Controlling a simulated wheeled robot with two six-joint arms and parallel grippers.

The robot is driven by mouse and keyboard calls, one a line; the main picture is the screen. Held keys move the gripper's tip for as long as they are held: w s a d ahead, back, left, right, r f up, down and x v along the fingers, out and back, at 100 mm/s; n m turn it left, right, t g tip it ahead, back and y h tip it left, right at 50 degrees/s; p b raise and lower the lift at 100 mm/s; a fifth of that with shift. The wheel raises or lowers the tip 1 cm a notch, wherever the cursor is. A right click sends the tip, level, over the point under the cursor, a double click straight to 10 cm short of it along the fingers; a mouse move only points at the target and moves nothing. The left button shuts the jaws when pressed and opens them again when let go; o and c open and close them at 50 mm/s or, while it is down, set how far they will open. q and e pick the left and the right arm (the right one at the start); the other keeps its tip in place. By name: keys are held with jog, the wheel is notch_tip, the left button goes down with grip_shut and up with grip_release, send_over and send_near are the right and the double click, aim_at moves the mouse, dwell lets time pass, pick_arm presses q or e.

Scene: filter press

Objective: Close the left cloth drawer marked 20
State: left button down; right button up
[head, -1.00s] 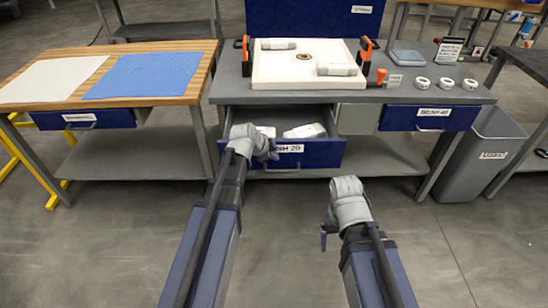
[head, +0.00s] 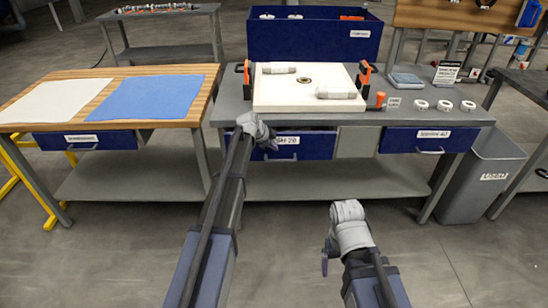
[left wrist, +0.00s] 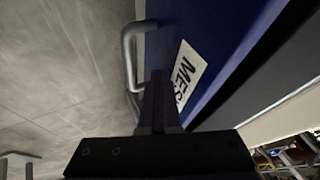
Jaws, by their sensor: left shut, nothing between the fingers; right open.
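The left cloth drawer (head: 305,147) has a blue front with a white label ending in 20, partly hidden by my left arm. Its front sits under the grey bench top, and no drawer interior shows. My left gripper (head: 268,143) is shut and empty, right at the left part of this front. In the left wrist view its closed fingers (left wrist: 158,85) reach the blue front (left wrist: 205,30) between the grey bar handle (left wrist: 130,55) and the MESH label (left wrist: 188,75). I cannot tell whether they touch. My right gripper (head: 327,258) is open and empty, low over the floor.
The bench top (head: 235,112) carries a white plate (head: 305,100) with rolled cloths, orange clamps and several white rings. A second blue drawer (head: 415,140) is at right, with a grey bin (head: 485,175) beside the bench. A wooden table (head: 200,95) stands left.

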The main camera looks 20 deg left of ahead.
pick_arm(q)
jog(key=w, duration=0.2)
jog(key=w+a, duration=0.1)
jog(key=w, duration=0.1)
jog(key=shift+w+a+r, duration=0.1)
jog(key=shift+w, duration=0.1)
dwell(0.4)
